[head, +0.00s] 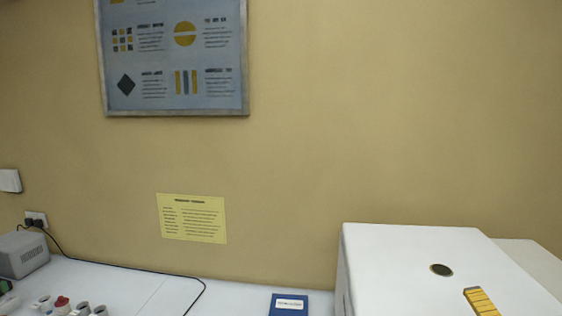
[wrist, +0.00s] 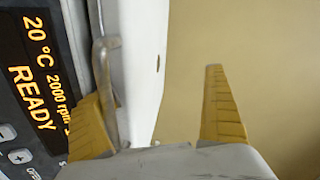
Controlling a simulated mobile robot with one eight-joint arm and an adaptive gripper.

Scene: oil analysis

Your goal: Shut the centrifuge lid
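The centrifuge stands at the right of the head view. Its white lid (head: 415,262) looks flat and lowered, with a dark round port (head: 441,270) in its top. I cannot tell whether the lid is fully shut. In the wrist view the lid (wrist: 140,85) shows nearly edge-on, with a grey metal handle (wrist: 106,65) along its front edge. Contact is unclear.
The control panel display (wrist: 38,75) reads 20 °C, 2000 rpm, READY. A blue booklet (head: 287,304) lies on the white bench (head: 235,297) left of the centrifuge. A grey box (head: 22,255) and several small cups are at far left. A cable crosses the bench. The wall is behind.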

